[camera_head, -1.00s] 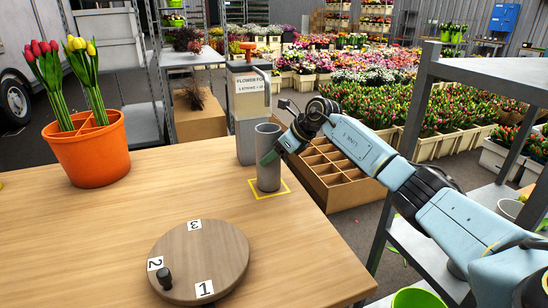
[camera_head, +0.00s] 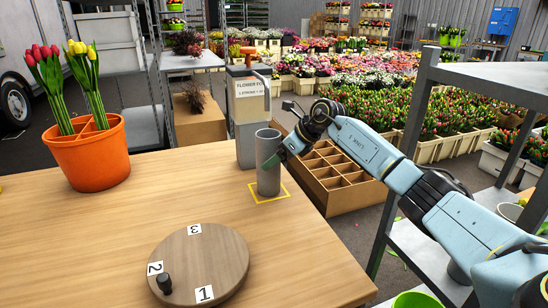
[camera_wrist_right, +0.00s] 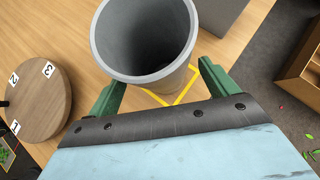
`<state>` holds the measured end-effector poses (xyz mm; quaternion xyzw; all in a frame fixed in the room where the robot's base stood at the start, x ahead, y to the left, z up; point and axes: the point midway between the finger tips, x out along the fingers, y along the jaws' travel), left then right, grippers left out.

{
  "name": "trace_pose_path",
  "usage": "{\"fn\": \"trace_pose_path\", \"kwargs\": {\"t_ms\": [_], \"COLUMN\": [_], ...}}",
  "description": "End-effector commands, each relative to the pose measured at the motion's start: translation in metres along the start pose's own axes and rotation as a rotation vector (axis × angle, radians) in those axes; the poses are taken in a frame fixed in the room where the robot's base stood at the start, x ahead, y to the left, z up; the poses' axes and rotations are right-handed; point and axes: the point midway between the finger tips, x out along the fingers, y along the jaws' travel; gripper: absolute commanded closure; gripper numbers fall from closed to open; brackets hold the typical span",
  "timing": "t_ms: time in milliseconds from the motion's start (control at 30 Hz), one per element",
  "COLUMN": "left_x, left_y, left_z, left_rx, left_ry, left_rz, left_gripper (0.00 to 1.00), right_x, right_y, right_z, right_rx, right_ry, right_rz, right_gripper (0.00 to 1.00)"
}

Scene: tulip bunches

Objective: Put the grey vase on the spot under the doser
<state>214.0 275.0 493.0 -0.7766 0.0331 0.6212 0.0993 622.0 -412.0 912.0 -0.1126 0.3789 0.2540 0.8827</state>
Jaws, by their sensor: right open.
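The grey vase (camera_head: 268,172) is an upright open cylinder on the wooden table. It stands within the yellow outlined spot (camera_head: 272,199), in front of the doser (camera_head: 246,125), a grey post with a "FLOWER FO…" label. My right gripper (camera_head: 285,153) is beside the vase's right side, near its upper part. In the right wrist view the vase (camera_wrist_right: 143,40) shows its dark, empty-looking inside. The green fingers of my right gripper (camera_wrist_right: 161,76) are spread apart on either side of the vase, with visible room beside it. My left gripper is not in view.
A round wooden turntable (camera_head: 215,262) with number cards and a black knob stands at the front. An orange pot (camera_head: 92,160) with red and yellow tulips stands at the left. A divided wooden crate (camera_head: 345,195) and a grey shelf (camera_head: 490,75) stand right of the table.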

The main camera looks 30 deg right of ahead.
Motion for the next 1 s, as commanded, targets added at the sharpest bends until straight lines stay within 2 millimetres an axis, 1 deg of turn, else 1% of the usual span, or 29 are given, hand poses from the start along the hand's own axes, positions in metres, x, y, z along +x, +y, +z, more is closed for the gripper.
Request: {"fn": "trace_pose_path", "kwargs": {"t_ms": [33,200,300,433,600,1000], "left_x": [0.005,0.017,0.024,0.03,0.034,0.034], "left_y": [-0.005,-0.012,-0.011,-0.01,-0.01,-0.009], "left_z": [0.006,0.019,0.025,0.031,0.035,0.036], "left_rx": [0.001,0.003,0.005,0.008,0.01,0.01], "left_ry": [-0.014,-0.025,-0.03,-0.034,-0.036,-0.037], "left_rz": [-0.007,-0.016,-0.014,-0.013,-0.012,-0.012], "left_gripper": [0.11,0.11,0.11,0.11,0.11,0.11], "right_x": [-0.013,-0.051,-0.07,-0.089,-0.102,-0.103], "right_y": [-0.001,-0.001,-0.001,-0.001,0.0,0.0], "right_z": [0.001,0.001,0.001,0.0,0.0,0.0], "right_rx": [-0.003,-0.004,-0.002,-0.002,-0.001,-0.001], "right_ry": [0.001,0.002,0.0,0.002,0.0,0.0], "right_rz": [-0.005,-0.005,-0.004,-0.003,-0.001,-0.001], "right_gripper": [0.15,0.15,0.15,0.15,0.15,0.15]}}
